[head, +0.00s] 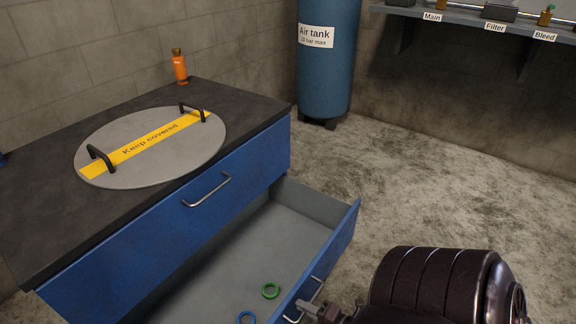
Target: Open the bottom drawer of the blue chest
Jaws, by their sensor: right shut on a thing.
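The blue chest (235,163) stands at the left with a dark top. Its upper drawer is shut and has a metal handle (207,190). The drawer below it (345,238) is pulled well out toward the lower right, and I see into its grey inside. My right gripper (306,309) is at the lower edge of the picture, shut on this drawer's metal handle (318,284). The chest's lowest part is cut off. My left gripper is out of the picture.
A round grey cover (130,132) marked "Keep covered" lies on the chest top, with an orange bottle (180,66) behind it. A blue air tank (328,65) stands by the back wall. A labelled shelf (470,20) is at upper right. The floor to the right is clear.

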